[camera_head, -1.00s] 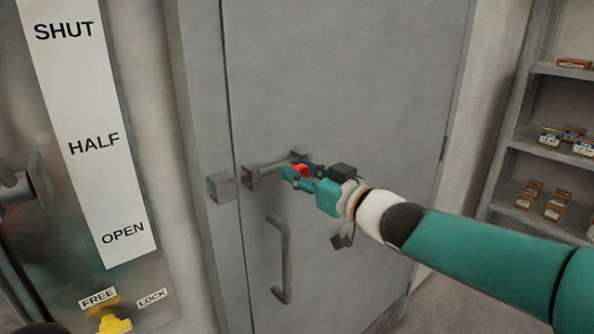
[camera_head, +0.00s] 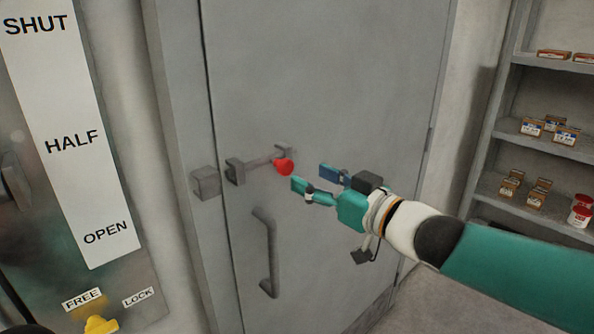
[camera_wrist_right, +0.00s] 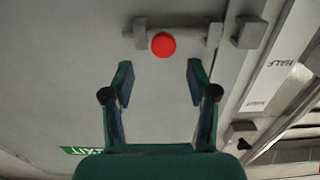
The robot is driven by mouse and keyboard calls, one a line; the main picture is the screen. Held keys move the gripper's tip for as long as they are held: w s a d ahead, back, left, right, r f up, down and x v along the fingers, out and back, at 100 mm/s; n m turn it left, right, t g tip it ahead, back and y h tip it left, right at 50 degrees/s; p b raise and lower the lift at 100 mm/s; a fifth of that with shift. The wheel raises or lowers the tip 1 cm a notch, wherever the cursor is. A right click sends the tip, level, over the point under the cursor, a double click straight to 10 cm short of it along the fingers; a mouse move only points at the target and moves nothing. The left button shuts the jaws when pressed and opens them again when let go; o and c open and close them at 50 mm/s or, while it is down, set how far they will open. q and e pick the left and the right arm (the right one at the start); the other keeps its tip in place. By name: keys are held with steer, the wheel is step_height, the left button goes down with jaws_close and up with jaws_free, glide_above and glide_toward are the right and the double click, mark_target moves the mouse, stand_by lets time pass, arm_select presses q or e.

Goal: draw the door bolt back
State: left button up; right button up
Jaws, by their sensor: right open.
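The door bolt (camera_head: 262,161) is a grey bar with a round red knob (camera_head: 284,166) on the grey door. The knob sits near the bracket farther from the door edge. A square keeper block (camera_head: 205,182) is on the frame; I see no bar across the gap between it and the near bracket. My right gripper (camera_head: 308,178) is open and empty, apart from the knob and to its right. In the right wrist view the knob (camera_wrist_right: 163,45) lies beyond and between the open fingertips (camera_wrist_right: 160,68). My left gripper is out of view.
A vertical pull handle (camera_head: 267,250) is below the bolt. A panel labelled SHUT, HALF, OPEN (camera_head: 65,130) with a yellow knob (camera_head: 101,325) stands at left. Shelves (camera_head: 550,148) with small boxes and red-and-white cans stand at right.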

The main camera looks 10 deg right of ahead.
steer(key=v, duration=0.4)
steer(key=shift+s+d, duration=0.15)
steer(key=shift+s, duration=0.1)
